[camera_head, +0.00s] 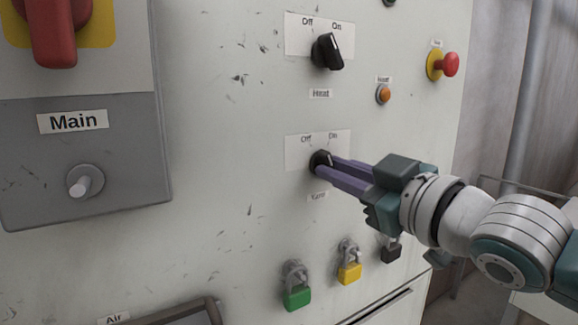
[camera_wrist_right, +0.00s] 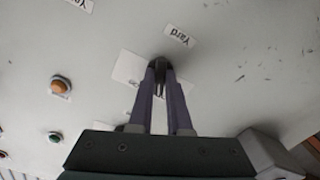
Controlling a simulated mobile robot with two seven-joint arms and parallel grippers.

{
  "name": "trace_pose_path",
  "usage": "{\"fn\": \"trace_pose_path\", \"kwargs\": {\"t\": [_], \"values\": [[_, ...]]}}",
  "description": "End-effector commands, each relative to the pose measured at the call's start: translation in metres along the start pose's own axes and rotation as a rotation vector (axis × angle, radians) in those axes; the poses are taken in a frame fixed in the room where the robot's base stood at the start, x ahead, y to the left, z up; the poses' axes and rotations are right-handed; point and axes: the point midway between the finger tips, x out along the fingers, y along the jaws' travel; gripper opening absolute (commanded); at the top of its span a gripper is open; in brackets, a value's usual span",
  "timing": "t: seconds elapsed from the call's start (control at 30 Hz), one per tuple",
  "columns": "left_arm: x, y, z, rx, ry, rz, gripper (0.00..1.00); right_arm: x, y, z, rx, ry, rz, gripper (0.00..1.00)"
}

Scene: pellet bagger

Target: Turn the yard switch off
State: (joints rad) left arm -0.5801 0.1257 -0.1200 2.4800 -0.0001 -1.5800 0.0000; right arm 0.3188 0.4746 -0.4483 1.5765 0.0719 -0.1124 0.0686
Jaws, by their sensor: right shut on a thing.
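The yard switch (camera_head: 319,160) is a black rotary knob on a white plate marked Off at left and On at right. The knob also shows between the fingertips in the right wrist view (camera_wrist_right: 159,66). The fingers hide much of the knob, so its exact pointing is hard to tell. My left gripper is not in view.
An orange button (camera_head: 383,94) and a red mushroom button (camera_head: 450,65) are at right. Green (camera_head: 297,297), yellow (camera_head: 349,270) and black (camera_head: 391,250) padlocks hang below. A grey Main box (camera_head: 120,140) juts at left.

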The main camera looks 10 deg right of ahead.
Motion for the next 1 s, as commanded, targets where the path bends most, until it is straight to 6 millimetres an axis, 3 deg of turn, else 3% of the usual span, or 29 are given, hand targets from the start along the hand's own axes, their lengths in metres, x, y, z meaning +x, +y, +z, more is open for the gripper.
{"fn": "trace_pose_path", "kwargs": {"t": [0.3,0.8,0.83,1.0], "values": [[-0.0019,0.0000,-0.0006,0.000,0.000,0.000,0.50,0.0000,0.0001,-0.0003,-0.109,0.001,0.000,0.00],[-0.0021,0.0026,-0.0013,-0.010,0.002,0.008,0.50,0.0000,0.0000,-0.0001,-0.127,0.000,0.000,0.00],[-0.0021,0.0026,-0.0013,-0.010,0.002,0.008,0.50,0.0000,0.0000,-0.0001,-0.127,0.000,0.000,0.18],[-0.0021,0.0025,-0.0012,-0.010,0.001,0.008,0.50,0.0000,0.0001,-0.0001,-0.126,0.000,0.000,0.38]]}}
